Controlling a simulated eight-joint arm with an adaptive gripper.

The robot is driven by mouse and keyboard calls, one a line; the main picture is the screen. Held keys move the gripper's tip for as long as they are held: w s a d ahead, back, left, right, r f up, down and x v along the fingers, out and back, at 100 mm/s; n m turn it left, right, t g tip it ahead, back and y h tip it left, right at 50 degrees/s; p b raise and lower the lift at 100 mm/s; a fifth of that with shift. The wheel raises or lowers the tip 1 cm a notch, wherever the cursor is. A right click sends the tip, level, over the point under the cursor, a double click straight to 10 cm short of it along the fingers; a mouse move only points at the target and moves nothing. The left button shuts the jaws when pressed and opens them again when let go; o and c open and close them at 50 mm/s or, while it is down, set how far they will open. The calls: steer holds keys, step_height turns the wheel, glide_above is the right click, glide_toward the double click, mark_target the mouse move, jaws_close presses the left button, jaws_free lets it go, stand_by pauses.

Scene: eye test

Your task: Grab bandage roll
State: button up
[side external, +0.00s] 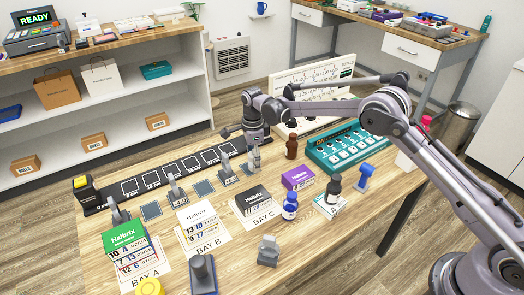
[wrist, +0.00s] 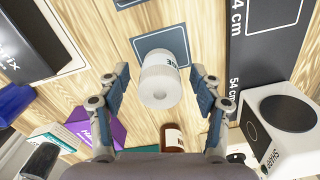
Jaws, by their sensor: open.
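The bandage roll (wrist: 160,84) is a white cylinder with a small dark hole in its end, seen close to end-on in the wrist view. It stands on or beside a blue-grey square marked on the wooden table. My gripper (wrist: 160,76) is open, with one finger on each side of the roll and a visible gap to both. In the side external view my gripper (side external: 254,142) points down at the table's back edge, and the pale roll (side external: 254,160) shows partly hidden below it.
A brown bottle (side external: 291,146) stands close to the right of my gripper, with a purple box (side external: 298,177) in front. A teal panel (side external: 345,148) lies farther right. A black strip with marked squares (side external: 165,178) runs left. In the wrist view a white box (wrist: 250,128) is near the right finger.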

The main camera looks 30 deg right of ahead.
steer(key=c, duration=1)
steer(key=shift+c, duration=0.2)
